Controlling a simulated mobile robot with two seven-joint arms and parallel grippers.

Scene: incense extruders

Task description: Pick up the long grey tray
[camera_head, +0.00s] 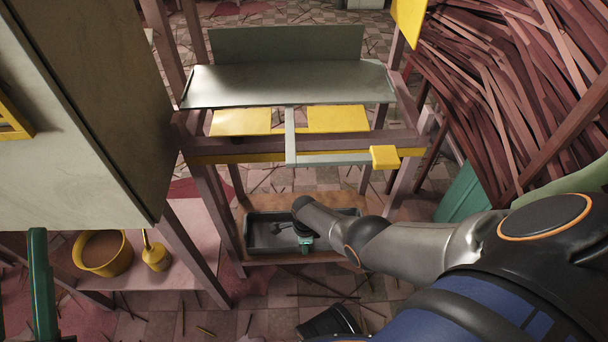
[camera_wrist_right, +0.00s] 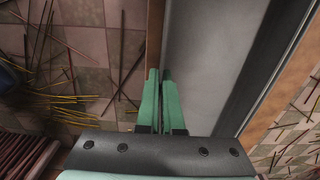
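The long grey tray (camera_head: 270,236) is a shallow dark grey tray. It lies on the low wooden shelf of the rack in the head view, and its inside shows large in the wrist view (camera_wrist_right: 205,60). My right gripper (camera_head: 305,243) reaches down to its near long side. In the wrist view its green fingers (camera_wrist_right: 158,95) are almost together at the tray's edge, with the thin side wall seemingly between them. The arm hides part of the tray's right end.
The wooden shelf (camera_head: 290,258) borders the tray. Above it is the rack's grey top plate (camera_head: 290,85) with yellow panels. A yellow bowl (camera_head: 102,252) stands on the left. A wood pile (camera_head: 520,80) rises at right. Sticks and a dark container (camera_head: 330,321) lie on the floor.

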